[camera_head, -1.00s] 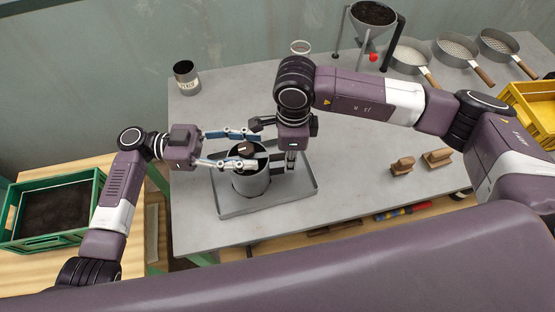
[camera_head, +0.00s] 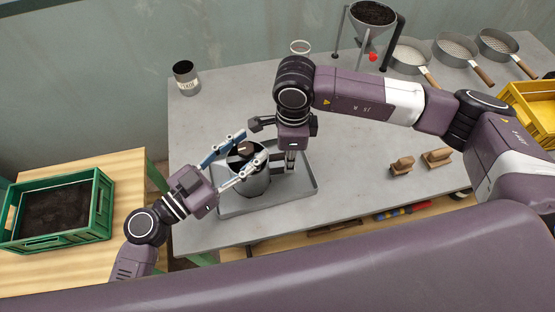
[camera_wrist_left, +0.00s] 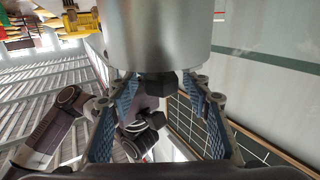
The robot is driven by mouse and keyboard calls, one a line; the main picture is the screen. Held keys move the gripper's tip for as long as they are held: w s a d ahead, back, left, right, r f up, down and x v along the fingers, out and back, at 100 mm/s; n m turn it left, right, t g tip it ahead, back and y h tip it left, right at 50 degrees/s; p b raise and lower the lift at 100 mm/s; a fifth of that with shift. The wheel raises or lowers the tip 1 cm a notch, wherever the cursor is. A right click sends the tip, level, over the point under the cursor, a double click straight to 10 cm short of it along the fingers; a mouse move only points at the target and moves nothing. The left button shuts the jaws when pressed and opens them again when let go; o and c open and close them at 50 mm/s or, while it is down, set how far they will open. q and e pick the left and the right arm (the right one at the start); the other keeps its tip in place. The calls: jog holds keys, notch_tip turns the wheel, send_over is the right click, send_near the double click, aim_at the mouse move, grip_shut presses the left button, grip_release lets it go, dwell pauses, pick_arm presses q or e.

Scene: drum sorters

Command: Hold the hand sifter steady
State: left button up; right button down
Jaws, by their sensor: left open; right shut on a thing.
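A funnel stand (camera_head: 372,35) and several sieves (camera_head: 456,50) are at the back right. Two wooden blocks (camera_head: 402,166) lie on the right. A green crate of soil (camera_head: 103,205) sits on the side table.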

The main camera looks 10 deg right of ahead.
pick_arm(q)
jog(key=shift+s+n+t+y, duration=0.1)
jog(key=shift+n+t+y, duration=0.8)
jog(key=shift+n+t, duration=0.25)
jog(key=v, duration=1.2)
jog(key=s+d+r+m+g+h, duration=0.1)
jog(key=d+r+m+g, duration=0.3)
jog(key=d+g, duration=0.3)
jog(key=d+r+m+g+h, duration=0.1)
jog(key=d+r+m+g, duration=0.4)
jog(key=d+m+g, duration=0.1)
jog(key=shift+s+d+g+h, duration=0.4)
jog(key=shift+g, duration=0.15)
jog(key=shift+r, duration=0.1)
